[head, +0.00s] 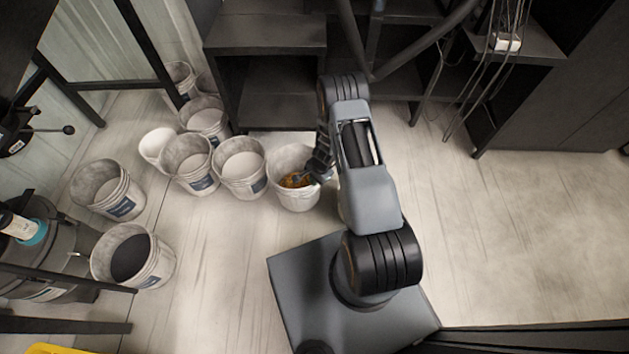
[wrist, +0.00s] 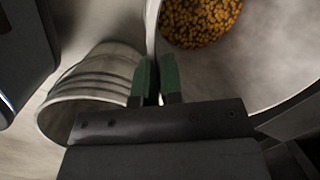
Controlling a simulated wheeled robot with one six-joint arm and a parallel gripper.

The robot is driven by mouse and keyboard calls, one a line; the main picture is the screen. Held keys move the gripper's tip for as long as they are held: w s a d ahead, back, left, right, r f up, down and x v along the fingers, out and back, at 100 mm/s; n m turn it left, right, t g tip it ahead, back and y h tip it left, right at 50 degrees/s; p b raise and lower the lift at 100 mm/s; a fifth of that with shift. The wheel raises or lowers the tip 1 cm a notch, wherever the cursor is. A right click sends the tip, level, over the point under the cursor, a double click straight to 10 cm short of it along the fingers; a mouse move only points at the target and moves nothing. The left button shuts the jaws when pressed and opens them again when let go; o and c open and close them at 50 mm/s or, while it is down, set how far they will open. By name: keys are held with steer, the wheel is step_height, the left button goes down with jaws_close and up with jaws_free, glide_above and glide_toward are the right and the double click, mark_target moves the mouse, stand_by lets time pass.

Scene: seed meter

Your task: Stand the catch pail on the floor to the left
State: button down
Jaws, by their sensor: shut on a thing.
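The catch pail (head: 295,201) is a pale bucket with orange-brown seed at its bottom. It is upright, at the right end of a row of similar buckets. My gripper (head: 317,176) is at its right rim in the head view. In the wrist view the green fingertips (wrist: 157,82) are shut on the rim of the pail (wrist: 268,45), with the seed inside to the right. I cannot tell whether the pail's base touches the floor.
A bucket (head: 240,175) stands close on the pail's left, with several more beyond it. A dark-filled bucket (head: 155,262) stands at lower left. Dark shelving (head: 275,103) rises behind. Floor (head: 215,270) is clear in front of the row and right of my arm.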

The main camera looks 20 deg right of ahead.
steer(key=shift+w+d+f, duration=0.1)
steer(key=shift+w+f, duration=0.1)
steer(key=shift+w, duration=0.05)
step_height(320, 180, down, 3)
steer(key=shift+f+b, duration=0.1)
steer(key=shift+b, duration=0.75)
steer(key=c, duration=1.3)
jaws_free()
